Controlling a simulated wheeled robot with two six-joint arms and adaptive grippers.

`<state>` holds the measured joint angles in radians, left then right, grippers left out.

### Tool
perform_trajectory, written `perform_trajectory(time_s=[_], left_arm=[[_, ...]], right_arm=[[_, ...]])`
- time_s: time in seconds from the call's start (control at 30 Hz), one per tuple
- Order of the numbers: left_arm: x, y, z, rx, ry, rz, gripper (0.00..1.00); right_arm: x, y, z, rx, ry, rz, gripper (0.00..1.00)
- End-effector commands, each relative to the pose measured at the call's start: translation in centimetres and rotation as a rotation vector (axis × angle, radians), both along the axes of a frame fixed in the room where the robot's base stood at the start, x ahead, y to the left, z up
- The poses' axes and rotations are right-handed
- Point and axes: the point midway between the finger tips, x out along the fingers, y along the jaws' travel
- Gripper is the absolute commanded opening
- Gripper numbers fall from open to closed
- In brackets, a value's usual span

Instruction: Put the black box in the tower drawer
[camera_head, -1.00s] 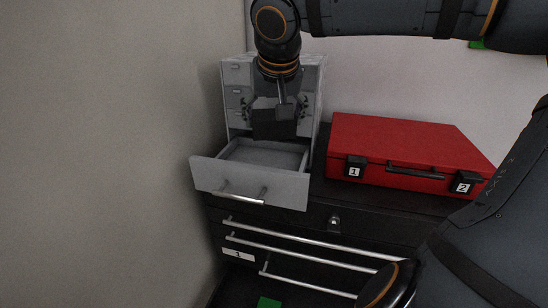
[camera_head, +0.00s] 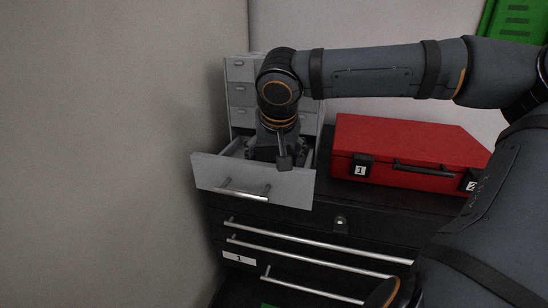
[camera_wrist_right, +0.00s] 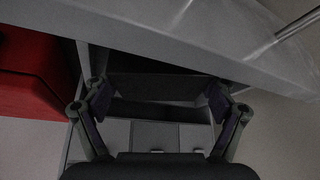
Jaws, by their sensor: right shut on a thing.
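The grey tower (camera_head: 241,98) stands in the corner with its bottom drawer (camera_head: 222,173) pulled out. My right gripper (camera_head: 277,152) points down into the open drawer, behind its front panel. It is shut on the black box (camera_wrist_right: 160,87), which shows dark between the two fingers in the wrist view. In the head view the box is mostly hidden by the gripper and the drawer front. Whether the box touches the drawer floor cannot be told. The drawer front also shows in the wrist view (camera_wrist_right: 190,45). My left gripper is not in view.
A red case (camera_head: 405,143) lies right of the tower on the black tool cabinet (camera_head: 375,220). A wall rises close to the left of the tower. A green slotted thing (camera_head: 515,20) is at the top right.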

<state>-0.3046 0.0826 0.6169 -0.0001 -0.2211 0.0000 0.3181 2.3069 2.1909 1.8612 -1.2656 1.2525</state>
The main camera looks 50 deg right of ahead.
Motion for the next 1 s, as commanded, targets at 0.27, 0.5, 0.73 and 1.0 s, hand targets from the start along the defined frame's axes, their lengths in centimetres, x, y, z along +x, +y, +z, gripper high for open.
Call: perform_trajectory(time_s=[0.27,0.5,0.73,1.0], left_arm=[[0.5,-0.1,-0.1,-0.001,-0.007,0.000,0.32],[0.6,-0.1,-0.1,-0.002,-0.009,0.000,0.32],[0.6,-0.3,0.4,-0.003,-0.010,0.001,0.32],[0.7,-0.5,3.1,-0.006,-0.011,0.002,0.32]], right_arm=[[0.0,0.0,-0.2,0.000,0.000,0.000,0.99],[0.0,0.0,-0.2,0.000,0.000,0.000,1.00],[-0.3,0.2,0.9,-0.004,0.000,-0.001,1.00],[-2.7,2.2,7.5,-0.006,-0.003,-0.001,1.00]])
